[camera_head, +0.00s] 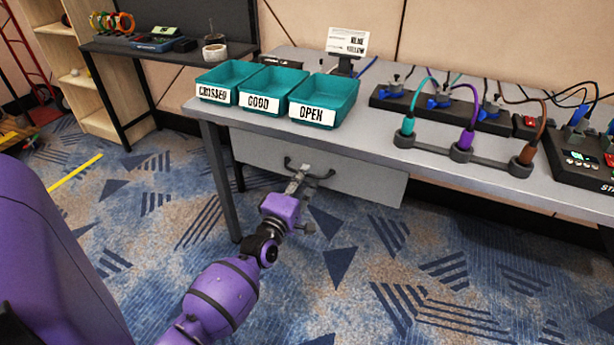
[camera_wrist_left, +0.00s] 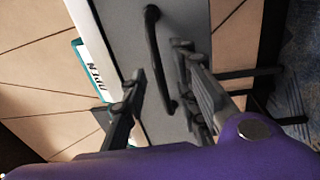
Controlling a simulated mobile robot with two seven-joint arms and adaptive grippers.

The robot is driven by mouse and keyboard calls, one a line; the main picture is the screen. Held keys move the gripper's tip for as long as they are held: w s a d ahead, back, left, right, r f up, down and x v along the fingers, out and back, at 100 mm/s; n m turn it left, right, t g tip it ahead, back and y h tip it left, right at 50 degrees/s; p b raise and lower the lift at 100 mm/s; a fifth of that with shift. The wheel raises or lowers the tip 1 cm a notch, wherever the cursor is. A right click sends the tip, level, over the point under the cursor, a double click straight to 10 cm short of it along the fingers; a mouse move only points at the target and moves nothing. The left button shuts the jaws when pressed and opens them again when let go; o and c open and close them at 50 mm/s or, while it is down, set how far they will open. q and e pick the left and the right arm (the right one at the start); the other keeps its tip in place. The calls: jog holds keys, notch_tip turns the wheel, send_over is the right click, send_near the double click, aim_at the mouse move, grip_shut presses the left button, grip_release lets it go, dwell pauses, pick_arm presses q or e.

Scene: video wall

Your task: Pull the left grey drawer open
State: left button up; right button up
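The left grey drawer (camera_head: 365,184) has its flat front under the left part of the grey table, and I see no clear gap showing it pulled out. Its dark bow-shaped handle (camera_head: 322,175) is partly covered by my left gripper (camera_head: 299,180). In the left wrist view the handle (camera_wrist_left: 154,55) runs across the grey drawer front (camera_wrist_left: 200,18). There the left gripper's fingers (camera_wrist_left: 158,72) are spread apart, with the handle showing between them. I cannot tell whether they touch it. My right gripper is in neither view.
On the table (camera_head: 352,136) above stand three teal bins, labelled CROSSED, GOOD and OPEN (camera_head: 325,98). Cables and connector blocks fill the table's right side. A dark table leg (camera_head: 222,185) stands left of my gripper. The carpet in front of the drawer is clear except for my arm.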

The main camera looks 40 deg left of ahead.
pick_arm(q)
jog(key=shift+x, duration=0.75)
jog(key=shift+w, duration=0.2)
jog(key=c, duration=0.7)
grip_shut()
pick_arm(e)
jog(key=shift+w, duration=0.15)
